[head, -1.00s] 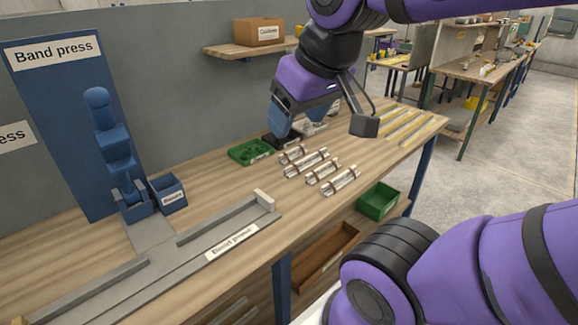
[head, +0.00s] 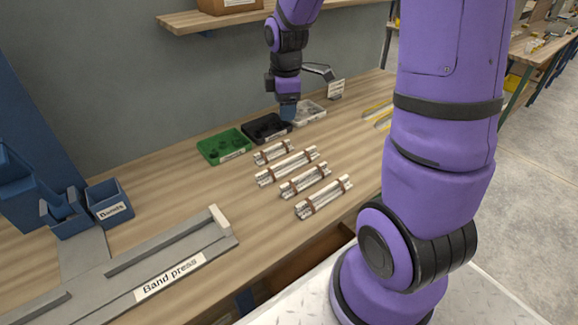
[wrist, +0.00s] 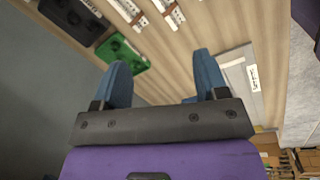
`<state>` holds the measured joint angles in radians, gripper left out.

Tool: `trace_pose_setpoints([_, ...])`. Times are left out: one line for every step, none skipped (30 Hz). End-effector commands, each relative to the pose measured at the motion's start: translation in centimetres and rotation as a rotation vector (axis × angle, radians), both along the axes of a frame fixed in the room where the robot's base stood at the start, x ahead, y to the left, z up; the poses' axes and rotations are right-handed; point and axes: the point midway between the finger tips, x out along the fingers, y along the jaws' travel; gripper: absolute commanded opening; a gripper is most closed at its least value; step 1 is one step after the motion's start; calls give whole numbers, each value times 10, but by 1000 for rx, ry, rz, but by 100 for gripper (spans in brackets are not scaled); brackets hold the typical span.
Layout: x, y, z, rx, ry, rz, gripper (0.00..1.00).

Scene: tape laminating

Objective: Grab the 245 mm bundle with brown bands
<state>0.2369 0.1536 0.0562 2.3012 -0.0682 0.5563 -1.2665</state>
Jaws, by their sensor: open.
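Several pale bundles with brown bands lie side by side on the wooden table in the head view: a short rear one (head: 273,152), a longer one (head: 287,166), a shorter one (head: 305,181) and a longer front one (head: 324,197). I cannot read a length on any, so I cannot tell which is 245 mm. My gripper (head: 287,114) hangs over the back of the table, behind the bundles and near the trays. In the wrist view its blue fingers (wrist: 160,62) are apart with nothing between them. Parts of bundles (wrist: 170,14) show at that view's top edge.
A green tray (head: 224,146), a black tray (head: 267,128) and a clear tray (head: 309,113) stand along the wall behind the bundles. The grey band press (head: 170,275) is at front left, beside a blue bin (head: 109,203). A shelf (head: 230,16) overhangs the back.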

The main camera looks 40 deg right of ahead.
Motion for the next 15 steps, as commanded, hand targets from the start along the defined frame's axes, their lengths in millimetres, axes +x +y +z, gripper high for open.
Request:
trace_pose_setpoints([7, -6, -19, 1, 27, 49, 67])
trace_pose_setpoints([10, -10, -29, 0, 38, 84, 67])
trace_pose_setpoints([15, -14, -43, 0, 53, 131, 67])
trace_pose_setpoints([18, -17, -53, 1, 63, 164, 67])
trace_pose_setpoints([21, -20, -63, 1, 72, 197, 67])
trace_pose_setpoints([23, -24, -76, 3, 85, 239, 67])
trace_pose_setpoints([25, -27, -84, 5, 93, 269, 67])
trace_pose_setpoints([27, -29, -93, 7, 99, 298, 67])
trace_pose_setpoints([29, -32, -103, 9, 108, 332, 67])
trace_pose_setpoints([30, -34, -110, 12, 113, 355, 67])
trace_pose_setpoints([31, -36, -117, 13, 118, 376, 67])
trace_pose_setpoints([31, -37, -124, 15, 124, 400, 67])
trace_pose_setpoints([32, -38, -129, 16, 126, 415, 67])
trace_pose_setpoints([32, -39, -132, 18, 129, 430, 67])
trace_pose_setpoints([33, -40, -137, 19, 132, 443, 67])
